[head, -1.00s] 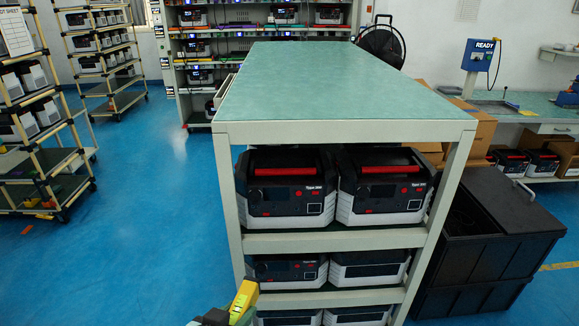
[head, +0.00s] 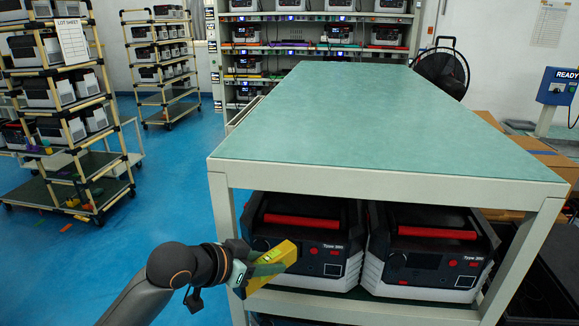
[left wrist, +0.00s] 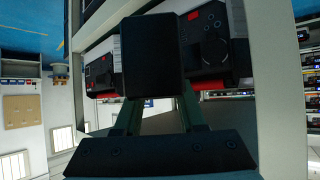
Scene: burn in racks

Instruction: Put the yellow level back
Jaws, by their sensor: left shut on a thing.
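The yellow level (head: 272,266) is held in my left gripper (head: 262,264), in front of the left part of the workbench in the head view. The gripper is shut on it. The level is tilted, its right end higher, with a greenish vial on it. It overlaps the lower left of a power unit in the picture; I cannot tell that they touch. In the left wrist view, a dark block-like shape (left wrist: 152,55) fills the space between the fingers, its colour lost in shadow. My right gripper is not seen.
The green-topped workbench (head: 350,120) has an empty top. Two Type 200 power units (head: 425,250) with red handles stand on its shelf. Wheeled racks (head: 62,110) stand at the left, a loaded shelf (head: 320,50) at the back. Blue floor (head: 165,200) is open left of the bench.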

